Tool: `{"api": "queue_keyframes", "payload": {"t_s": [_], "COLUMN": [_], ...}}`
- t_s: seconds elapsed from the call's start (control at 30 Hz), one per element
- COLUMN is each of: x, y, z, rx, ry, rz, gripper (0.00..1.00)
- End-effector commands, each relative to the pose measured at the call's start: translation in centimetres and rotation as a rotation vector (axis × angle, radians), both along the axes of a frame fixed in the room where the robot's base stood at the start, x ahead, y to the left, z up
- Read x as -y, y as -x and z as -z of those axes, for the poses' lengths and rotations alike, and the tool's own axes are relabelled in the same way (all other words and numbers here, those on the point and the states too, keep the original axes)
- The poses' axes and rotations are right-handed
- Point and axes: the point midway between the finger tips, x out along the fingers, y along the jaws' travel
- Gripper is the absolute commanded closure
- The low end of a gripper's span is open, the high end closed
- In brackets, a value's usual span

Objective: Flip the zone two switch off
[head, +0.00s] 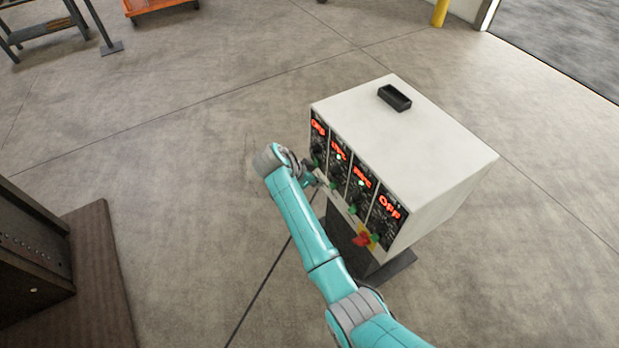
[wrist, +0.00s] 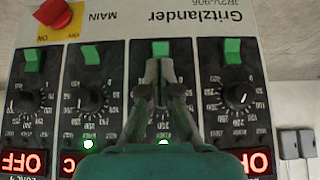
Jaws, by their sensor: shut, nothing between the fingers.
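The controller box (head: 430,140) carries a front panel with four zone columns, which appears upside down in the wrist view. The zone two column is second from left in the head view, with a lit red display (head: 339,151). Its green switch (wrist: 161,48) is third from left in the wrist view, and its green lamp (wrist: 163,143) is lit. My gripper (wrist: 161,66) is shut and empty, with its fingertips right by this switch; I cannot tell whether they touch. The gripper hides the zone two dial and display in the wrist view.
Zone three's switch (wrist: 90,53) is beside it, with its lamp (wrist: 88,144) lit. The zone one (wrist: 256,162) and zone four (wrist: 22,162) displays read OFF. A red main knob (wrist: 55,13) sits near a corner. A black tray (head: 394,97) lies on top.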

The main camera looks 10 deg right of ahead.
Motion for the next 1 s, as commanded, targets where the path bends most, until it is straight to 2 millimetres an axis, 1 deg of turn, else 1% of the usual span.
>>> {"api": "queue_keyframes", "payload": {"t_s": [0.03, 0.2, 0.4, 0.57, 0.87, 1.0], "x": [0.7, 2.2, 3.3, 3.6, 3.6, 3.7], "y": [-0.1, -0.7, -1.1, -1.2, -1.2, -1.2], "z": [0.9, 3.1, 4.6, 5.1, 5.1, 5.6], "rx": [-0.003, -0.002, 0.0, 0.0, 0.001, 0.01], "ry": [0.001, 0.001, 0.001, 0.001, 0.002, 0.041], "rz": [0.002, 0.002, 0.0, 0.0, 0.0, -0.001], "gripper": [1.0, 1.0, 1.0, 1.0, 1.0, 1.0]}}
